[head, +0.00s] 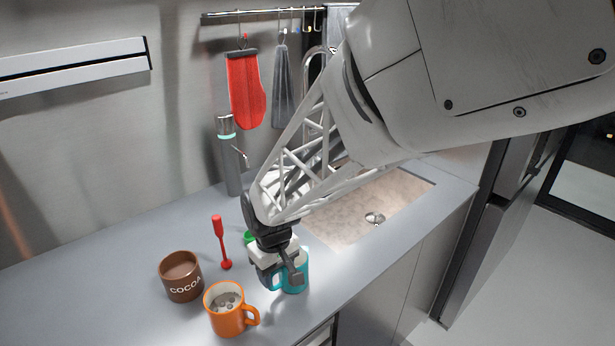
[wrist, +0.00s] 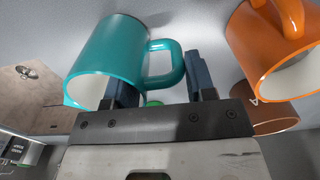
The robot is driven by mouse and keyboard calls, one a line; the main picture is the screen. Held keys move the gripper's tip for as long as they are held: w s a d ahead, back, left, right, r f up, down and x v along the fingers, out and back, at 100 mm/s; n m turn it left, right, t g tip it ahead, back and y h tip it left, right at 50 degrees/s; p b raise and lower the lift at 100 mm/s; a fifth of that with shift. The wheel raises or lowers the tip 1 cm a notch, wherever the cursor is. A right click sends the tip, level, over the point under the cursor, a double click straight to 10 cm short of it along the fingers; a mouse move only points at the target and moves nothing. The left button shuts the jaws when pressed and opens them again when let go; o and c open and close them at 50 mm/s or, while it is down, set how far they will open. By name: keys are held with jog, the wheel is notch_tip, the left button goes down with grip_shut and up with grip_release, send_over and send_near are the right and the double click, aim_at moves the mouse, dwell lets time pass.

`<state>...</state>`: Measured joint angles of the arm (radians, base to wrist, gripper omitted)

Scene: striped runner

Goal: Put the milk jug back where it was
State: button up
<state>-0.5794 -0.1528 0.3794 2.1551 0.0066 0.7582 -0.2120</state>
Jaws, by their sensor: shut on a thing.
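An orange mug (head: 226,318) with pale lumps inside stands close by at the left front. A green thing (head: 249,238) is partly hidden behind my gripper. The sink (head: 385,205) lies to the right.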

jog(key=o, duration=1.3)
jog(key=shift+f, duration=0.1)
notch_tip(320, 180, up, 12)
jog(key=shift+r, duration=0.15)
jog(key=shift+d, duration=0.15)
